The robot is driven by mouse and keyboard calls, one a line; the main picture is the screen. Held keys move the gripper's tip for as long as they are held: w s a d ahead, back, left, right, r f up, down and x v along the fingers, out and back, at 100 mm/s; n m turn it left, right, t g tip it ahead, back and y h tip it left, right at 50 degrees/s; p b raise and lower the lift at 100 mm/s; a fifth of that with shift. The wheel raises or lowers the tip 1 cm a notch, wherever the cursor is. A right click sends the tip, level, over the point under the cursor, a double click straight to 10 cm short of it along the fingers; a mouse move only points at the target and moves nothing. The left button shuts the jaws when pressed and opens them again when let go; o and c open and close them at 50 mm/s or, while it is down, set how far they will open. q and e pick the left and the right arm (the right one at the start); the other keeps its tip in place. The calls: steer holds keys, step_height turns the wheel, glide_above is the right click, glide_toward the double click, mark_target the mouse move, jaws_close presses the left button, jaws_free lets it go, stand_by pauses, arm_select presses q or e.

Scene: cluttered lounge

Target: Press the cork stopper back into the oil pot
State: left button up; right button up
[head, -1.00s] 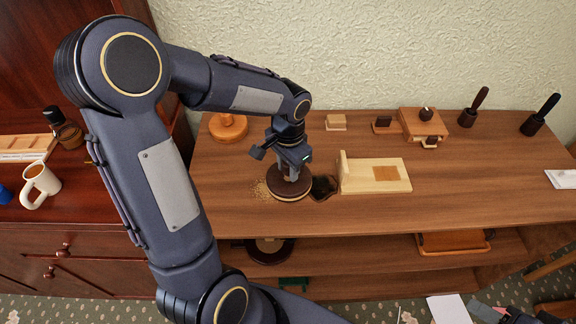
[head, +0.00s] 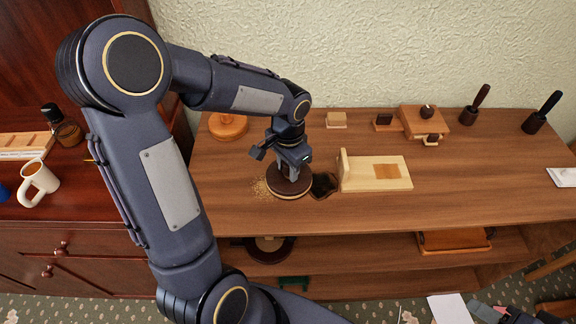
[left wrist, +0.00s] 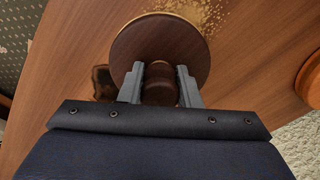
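I cannot surely pick out the cork stopper or the oil pot. A small brown jar with a black top (head: 67,131) stands on the red-brown cabinet at the left; it may be the pot. My left gripper (head: 291,171) points down over a dark round disc (head: 274,188) on the wooden table. In the left wrist view the fingers (left wrist: 160,72) stand on both sides of a dark wooden knob (left wrist: 161,92) on the disc (left wrist: 124,45). Whether they touch it is unclear. A dark part at the lower right edge may be my right gripper (head: 505,312); its fingers are unclear.
Brown grit lies left of the disc. A round wooden piece (head: 228,130) and small boxes stand behind. A white mug (head: 40,183) is on the cabinet.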

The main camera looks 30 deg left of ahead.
arm_select(q)
steer(key=o, duration=0.5)
step_height(320, 180, up, 7)
steer(key=shift+r+p, duration=0.2)
steer(key=shift+p, duration=0.15)
steer(key=shift+r, duration=0.2)
steer(key=shift+s+r, duration=0.15)
steer(key=s+d+r+n+t+h, duration=0.1)
steer(key=s+n+t, duration=0.1)
steer(key=s, duration=0.3)
steer(key=s+d+r+n+t+h+p, duration=0.1)
steer(key=s+d+r+n, duration=0.1)
steer(key=s, duration=0.4)
steer(key=s+d+r+n+t+h, duration=0.1)
steer(key=s+t, duration=0.1)
steer(key=s, duration=0.3)
steer(key=shift+s+d+r+n+t+h+p, duration=0.2)
steer(key=shift+n+t+h+p, duration=0.1)
steer(key=shift+n+h, duration=0.1)
